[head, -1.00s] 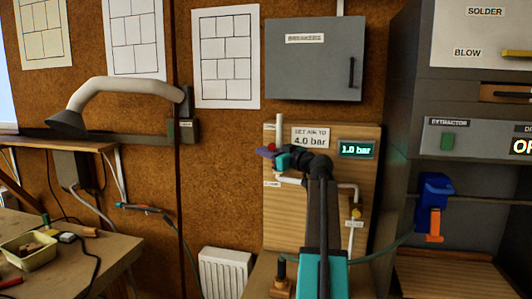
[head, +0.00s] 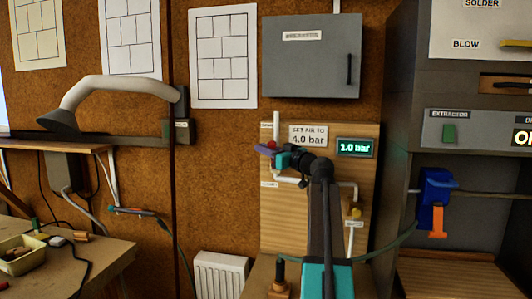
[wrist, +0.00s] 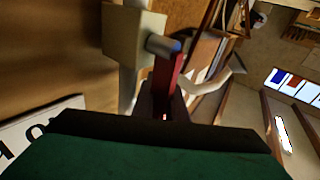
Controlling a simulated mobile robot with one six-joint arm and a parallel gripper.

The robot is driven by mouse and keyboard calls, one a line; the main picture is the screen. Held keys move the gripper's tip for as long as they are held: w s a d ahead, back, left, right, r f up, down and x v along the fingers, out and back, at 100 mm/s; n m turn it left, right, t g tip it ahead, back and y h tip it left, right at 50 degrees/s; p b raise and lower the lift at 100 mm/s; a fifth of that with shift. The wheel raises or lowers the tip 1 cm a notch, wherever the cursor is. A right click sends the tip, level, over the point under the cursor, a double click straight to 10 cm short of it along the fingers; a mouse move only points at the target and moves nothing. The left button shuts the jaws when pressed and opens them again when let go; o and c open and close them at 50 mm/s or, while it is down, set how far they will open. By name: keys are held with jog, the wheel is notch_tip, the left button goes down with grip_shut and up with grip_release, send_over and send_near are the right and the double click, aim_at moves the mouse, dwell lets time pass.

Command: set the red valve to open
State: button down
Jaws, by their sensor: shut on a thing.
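The red valve shows its red lever (wrist: 167,75) in the wrist view, running from a pivot with a grey-blue cap down between the dark fingers of my gripper (wrist: 162,103). My gripper is shut on this lever. A pale block and pipe stand behind the pivot. In the head view my gripper (head: 268,149) is at the upper left of the wooden board, and only a speck of red (head: 272,144) shows there. My gripper and arm hide most of the valve, so its exact setting cannot be told.
A sign (head: 308,136) reads "SET AIR TO 4.0 bar"; the display (head: 356,148) beside it reads 1.0 bar. A yellow fitting (head: 355,212) is on the pipe at lower right. A grey cabinet (head: 313,57) hangs above. A blue and orange tool (head: 435,200) is at right.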

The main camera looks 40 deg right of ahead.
jog(key=shift+d, duration=0.1)
jog(key=c, duration=2)
grip_release()
jog(key=shift+s, duration=0.1)
jog(key=shift+c, duration=0.2)
jog(key=shift+r, duration=0.15)
jog(key=shift+r+b, duration=0.3)
jog(key=shift+r, duration=1.15)
jog(key=s+a+r+b, duration=0.2)
jog(key=s+a, duration=0.7)
jog(key=s, duration=0.4)
jog(key=shift+a, duration=0.15)
